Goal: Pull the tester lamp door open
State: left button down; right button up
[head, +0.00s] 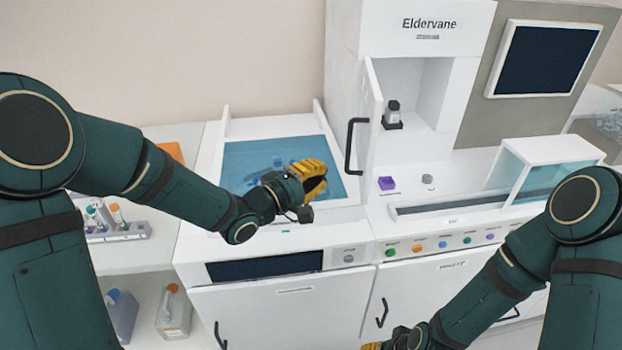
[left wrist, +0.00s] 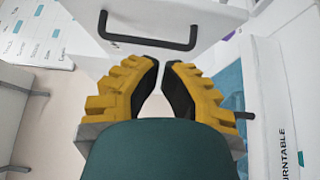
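The tester lamp door (head: 367,115) is a white panel on the left of the white tester cabinet, and it stands swung out with the compartment uncovered. Its black bar handle (head: 350,148) faces left; the handle (left wrist: 150,44) also shows ahead in the left wrist view. My left gripper (head: 322,188) is to the left of the handle and a little below it, apart from it. Its yellow fingers (left wrist: 161,65) are brought together at the tips with only a sliver between, holding nothing. My right gripper (head: 372,346) is mostly cut off at the bottom edge.
A small dark lamp unit (head: 392,116) stands in the compartment. A blue recessed turntable area (head: 250,165) lies under my left gripper. A purple block (head: 387,183) and a grey knob (head: 428,179) sit on the deck. A tube rack (head: 120,232) is at left.

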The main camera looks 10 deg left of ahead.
aim_at(365, 159)
pick_arm(q)
jog(key=w+d, duration=0.1)
jog(key=d, duration=0.1)
jog(key=w+d, duration=0.3)
jog(key=d, duration=0.1)
jog(key=shift+w+d, duration=0.25)
jog(key=shift+d, duration=0.45)
